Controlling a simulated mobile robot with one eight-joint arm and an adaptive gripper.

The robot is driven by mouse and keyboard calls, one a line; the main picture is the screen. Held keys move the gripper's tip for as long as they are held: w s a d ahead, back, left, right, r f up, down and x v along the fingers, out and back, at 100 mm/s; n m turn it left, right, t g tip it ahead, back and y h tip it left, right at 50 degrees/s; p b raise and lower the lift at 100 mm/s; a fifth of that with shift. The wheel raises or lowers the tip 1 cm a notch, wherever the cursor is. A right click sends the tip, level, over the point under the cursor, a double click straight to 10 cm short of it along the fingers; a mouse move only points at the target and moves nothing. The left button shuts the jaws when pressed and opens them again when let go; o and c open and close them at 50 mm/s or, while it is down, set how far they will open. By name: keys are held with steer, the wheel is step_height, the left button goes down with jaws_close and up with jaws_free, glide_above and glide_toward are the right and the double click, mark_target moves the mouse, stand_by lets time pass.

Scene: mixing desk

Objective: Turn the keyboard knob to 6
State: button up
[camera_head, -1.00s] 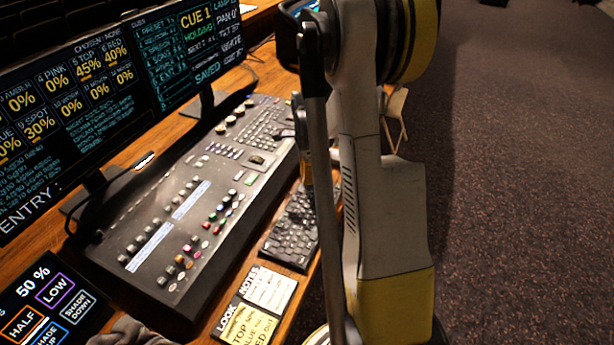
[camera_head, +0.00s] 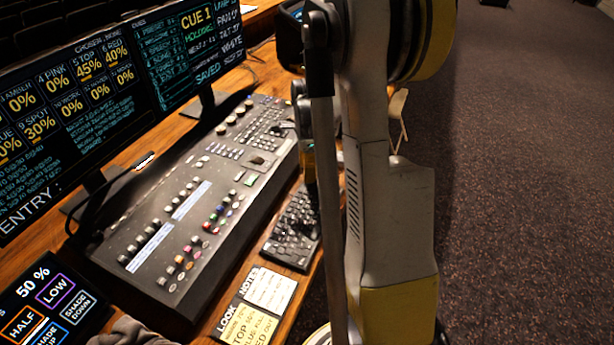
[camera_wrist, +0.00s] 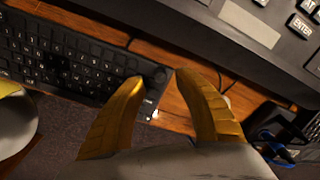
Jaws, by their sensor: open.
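The black keyboard (camera_head: 292,231) lies on the wooden desk in front of the mixing desk, its far end hidden behind my arm in the head view. In the wrist view the keyboard (camera_wrist: 72,62) runs across the upper left. A small dark round knob (camera_wrist: 159,75) appears at its corner, between my fingertips in the picture. My gripper (camera_wrist: 160,77) is open, with two yellow fingers. I cannot tell whether the fingers touch the knob or are above it. The knob's setting is too small to read. My fingertips do not show clearly in the head view.
The black mixing desk (camera_head: 165,245) stands just beyond the keyboard, with screens (camera_head: 70,100) behind it. Note cards (camera_head: 262,297) lie near the keyboard's near end. In the wrist view, dark cables (camera_wrist: 275,140) lie at the lower right. Carpeted floor at right is open.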

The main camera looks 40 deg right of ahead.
step_height(320, 180, up, 9)
steer(key=shift+s, duration=0.2)
steer(key=shift+a, duration=0.1)
stand_by(0.4)
steer(key=s+a+r+n+t, duration=0.2)
steer(key=s+a+n, duration=0.1)
steer(key=a+n, duration=0.5)
steer(key=s+a+r+n+t, duration=0.2)
steer(key=s+a+n, duration=0.2)
steer(key=a+n, duration=0.4)
steer(key=s+a+r+n+t, duration=0.2)
steer(key=a+n, duration=0.6)
steer(key=a, duration=0.5)
steer(key=shift+s+r+n+t, duration=0.35)
steer(key=shift+s+r, duration=0.25)
steer(key=shift+s, duration=0.5)
